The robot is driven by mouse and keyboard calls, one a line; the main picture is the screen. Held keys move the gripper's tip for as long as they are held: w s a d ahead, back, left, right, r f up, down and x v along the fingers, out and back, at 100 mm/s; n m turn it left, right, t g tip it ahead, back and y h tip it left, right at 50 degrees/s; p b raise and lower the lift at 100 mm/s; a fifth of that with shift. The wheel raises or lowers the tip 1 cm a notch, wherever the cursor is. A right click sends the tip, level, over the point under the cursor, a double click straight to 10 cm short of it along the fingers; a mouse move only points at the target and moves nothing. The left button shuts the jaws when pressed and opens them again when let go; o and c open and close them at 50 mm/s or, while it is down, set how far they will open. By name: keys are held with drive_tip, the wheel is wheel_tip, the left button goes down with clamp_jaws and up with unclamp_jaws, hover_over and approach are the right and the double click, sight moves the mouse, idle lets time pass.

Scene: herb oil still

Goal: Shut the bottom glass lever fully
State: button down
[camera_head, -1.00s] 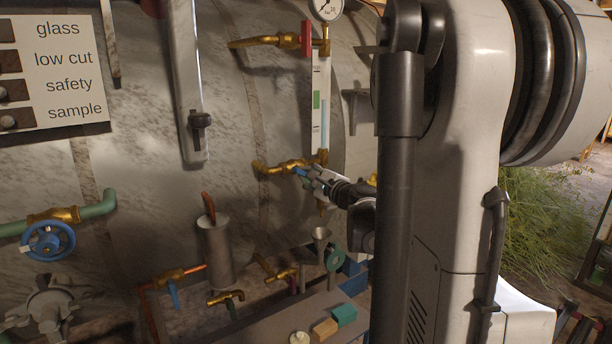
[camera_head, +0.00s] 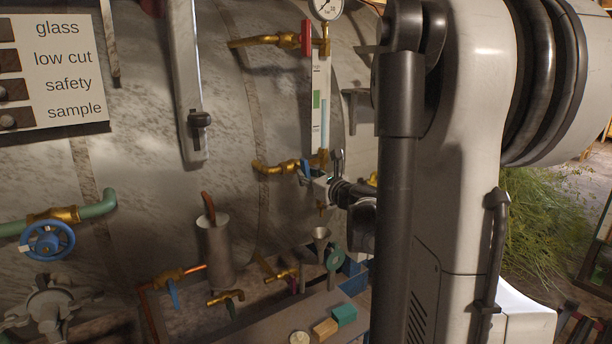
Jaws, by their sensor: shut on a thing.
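The bottom glass lever (camera_head: 305,167) is a small blue handle on the brass valve (camera_head: 280,168) at the lower end of the sight glass (camera_head: 320,105). It stands steeply, close to upright, across the valve's pipe, though its lower part is hidden by my gripper. My gripper (camera_head: 311,178) reaches in from the right, just right of and below the valve. Its jaws are shut on the blue lever; the exact contact is small and partly hidden.
The upper glass valve with a red lever (camera_head: 306,38) sits above, below a pressure gauge (camera_head: 326,8). A funnel (camera_head: 321,238) and small brass taps (camera_head: 226,297) stand below. A metal cylinder (camera_head: 216,250) is at lower left. Green plants (camera_head: 545,225) are at right.

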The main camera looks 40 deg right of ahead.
drive_tip(key=shift+m, duration=1.1)
drive_tip(key=c, duration=1.8)
unclamp_jaws()
drive_tip(key=shift+o, duration=0.2)
drive_tip(key=shift+s, duration=0.1)
drive_tip(key=s+a, duration=0.1)
drive_tip(key=s, duration=1.1)
drive_tip(key=shift+a, duration=0.4)
